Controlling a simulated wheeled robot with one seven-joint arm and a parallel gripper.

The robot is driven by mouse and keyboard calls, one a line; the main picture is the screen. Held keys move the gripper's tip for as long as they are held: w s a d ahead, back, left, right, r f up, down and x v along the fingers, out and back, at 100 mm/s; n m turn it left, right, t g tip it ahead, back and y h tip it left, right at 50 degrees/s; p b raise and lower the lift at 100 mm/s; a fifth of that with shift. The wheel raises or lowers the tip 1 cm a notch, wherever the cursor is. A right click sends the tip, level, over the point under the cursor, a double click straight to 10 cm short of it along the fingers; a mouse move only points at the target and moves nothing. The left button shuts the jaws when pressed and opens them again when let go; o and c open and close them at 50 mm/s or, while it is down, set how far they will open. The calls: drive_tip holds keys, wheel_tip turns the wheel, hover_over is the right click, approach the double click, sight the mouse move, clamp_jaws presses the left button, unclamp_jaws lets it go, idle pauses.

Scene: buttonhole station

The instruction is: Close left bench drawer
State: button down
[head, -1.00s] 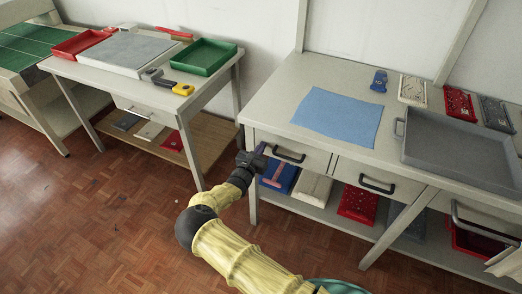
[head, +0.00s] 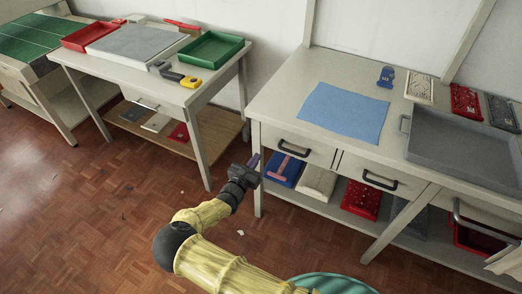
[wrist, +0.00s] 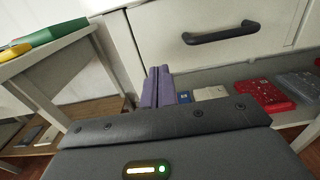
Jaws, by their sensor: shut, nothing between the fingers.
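The left bench drawer (head: 310,150) has a pale front with a dark bar handle (head: 293,148). Its front looks about flush with the bench frame and with the drawer to its right. In the wrist view the drawer front (wrist: 195,18) and its handle (wrist: 222,33) fill the upper right. My gripper (head: 255,160) is in front of the bench's left leg, lower and left of the handle, apart from it. Its purple fingers (wrist: 158,86) are shut and empty, below and left of the handle in the wrist view.
The bench (head: 270,102) holds a blue cloth (head: 343,112) and a grey tray (head: 465,155). A second drawer (head: 380,178) is to the right. A lower shelf carries several coloured items. Another table (head: 190,98) stands left, with open floor between.

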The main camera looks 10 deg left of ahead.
drive_tip(key=shift+v, duration=1.95)
drive_tip(key=shift+w, duration=0.15)
drive_tip(key=s+d+r+m+g+h+p, duration=0.1)
drive_tip(key=s+d+r+m+g, duration=0.15)
drive_tip(key=d+m+g, duration=0.4)
drive_tip(key=s+d+r+m+g+h+p, duration=0.1)
drive_tip(key=d+r+m+g+h+p, duration=0.2)
drive_tip(key=d, duration=0.6)
drive_tip(key=s+d+r+m+g, duration=0.2)
drive_tip(key=d+r+m+g, duration=0.15)
drive_tip(key=d+m, duration=0.4)
drive_tip(key=s+d+r+m+g+y+p, duration=0.1)
drive_tip(key=s+d+r+m+y+p, duration=0.2)
drive_tip(key=s+r+m, duration=0.4)
drive_tip(key=s+d+r+m+y+p, duration=0.3)
drive_tip(key=s+d+r+m+y, duration=0.2)
drive_tip(key=r, duration=1)
drive_tip(key=s+m+y, duration=0.1)
drive_tip(key=s+m, duration=0.2)
drive_tip(key=shift+s+d+m+g, duration=0.2)
drive_tip(key=shift+s+m+g, duration=0.15)
drive_tip(key=shift+m+g, duration=0.05)
